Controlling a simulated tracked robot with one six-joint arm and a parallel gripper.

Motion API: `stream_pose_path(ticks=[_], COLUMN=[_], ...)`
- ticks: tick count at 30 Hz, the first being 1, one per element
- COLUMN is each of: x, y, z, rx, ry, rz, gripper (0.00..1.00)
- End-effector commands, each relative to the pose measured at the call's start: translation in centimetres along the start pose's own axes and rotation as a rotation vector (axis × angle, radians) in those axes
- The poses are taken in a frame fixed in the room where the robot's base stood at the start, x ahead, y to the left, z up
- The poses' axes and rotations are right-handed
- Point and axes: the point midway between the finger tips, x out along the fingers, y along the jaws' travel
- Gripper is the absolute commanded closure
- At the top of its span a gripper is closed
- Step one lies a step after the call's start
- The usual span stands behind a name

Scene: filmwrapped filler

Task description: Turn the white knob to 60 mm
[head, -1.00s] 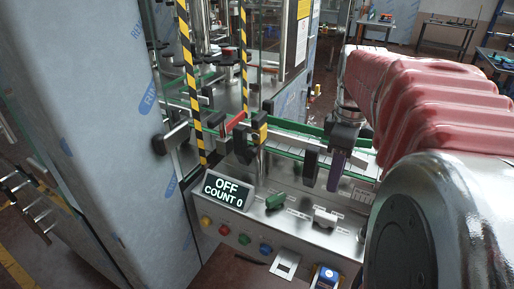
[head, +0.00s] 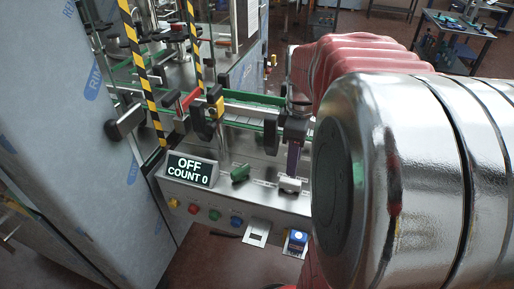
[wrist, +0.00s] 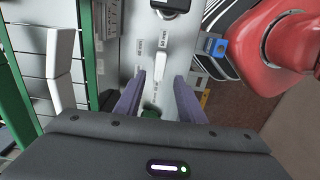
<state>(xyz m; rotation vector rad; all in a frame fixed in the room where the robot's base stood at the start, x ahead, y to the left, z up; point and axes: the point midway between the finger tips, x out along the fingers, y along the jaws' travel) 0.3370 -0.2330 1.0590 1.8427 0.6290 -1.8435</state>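The white knob (head: 289,184) sits on the sloping steel panel, right of the green knob (head: 239,173). It also shows in the wrist view (wrist: 158,66) as a long pale bar with small printed labels beside it. My gripper (head: 293,160) is right above the white knob, its purple fingers pointing down. In the wrist view the two fingers (wrist: 160,80) stand apart, with the white knob in line with the gap between their tips. Whether they touch it cannot be told.
A display (head: 191,170) reads OFF, COUNT 0. Coloured buttons (head: 214,214) line the panel front. A green-edged conveyor (head: 250,112) runs behind, with black-and-yellow posts (head: 143,75). A blue button box (head: 296,241) is at front. My arm covers the right side.

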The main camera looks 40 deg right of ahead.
Motion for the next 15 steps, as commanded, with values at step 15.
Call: stream_pose_path(ticks=[15], x=[6.8], y=[0.0], z=[0.0], rx=[-0.001], ry=[0.000], rz=[0.000], gripper=[0.64])
